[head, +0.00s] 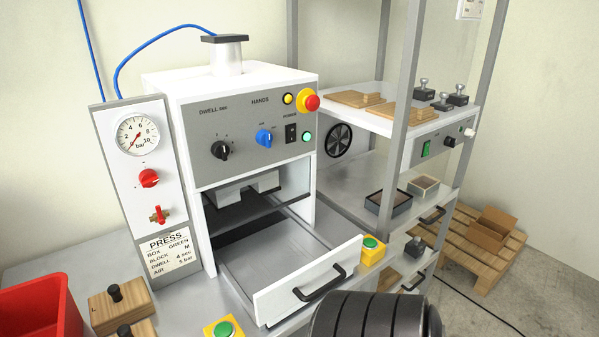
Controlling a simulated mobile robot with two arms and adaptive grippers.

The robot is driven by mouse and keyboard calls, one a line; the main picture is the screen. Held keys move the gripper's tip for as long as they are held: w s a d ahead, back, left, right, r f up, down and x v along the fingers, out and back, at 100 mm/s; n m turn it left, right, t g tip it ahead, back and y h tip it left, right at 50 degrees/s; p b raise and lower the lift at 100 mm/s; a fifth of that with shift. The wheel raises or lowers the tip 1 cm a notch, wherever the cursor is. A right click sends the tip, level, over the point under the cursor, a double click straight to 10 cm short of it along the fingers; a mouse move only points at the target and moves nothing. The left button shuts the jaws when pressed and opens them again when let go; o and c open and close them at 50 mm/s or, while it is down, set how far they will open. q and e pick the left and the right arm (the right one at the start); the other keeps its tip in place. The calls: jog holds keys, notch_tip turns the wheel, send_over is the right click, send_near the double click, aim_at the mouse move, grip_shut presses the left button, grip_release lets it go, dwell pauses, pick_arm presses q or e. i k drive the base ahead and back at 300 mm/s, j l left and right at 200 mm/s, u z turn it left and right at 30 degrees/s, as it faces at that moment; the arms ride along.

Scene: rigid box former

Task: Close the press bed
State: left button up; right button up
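The press (250,90) is a white machine with a grey control panel. Its press bed (305,287) is a tray-like drawer with a white front and a black handle (320,283). The bed is pulled well out towards the front right. The visible part of its grey floor is bare. Above the bed, inside the opening, a pale block (238,188) hangs over dark plates. A black ribbed rounded part, likely of my own arm, shows at the bottom edge in front of the bed. No gripper fingers show.
Green buttons on yellow boxes (371,253) (222,331) flank the bed front. Wooden blocks with black knobs (122,305) and a red bin (38,312) are at the left. A metal shelf rack (399,122) stands at the right, with a pallet (490,250) beyond.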

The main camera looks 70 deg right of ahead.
aim_at(280, 268)
jog(key=z, duration=2.25)
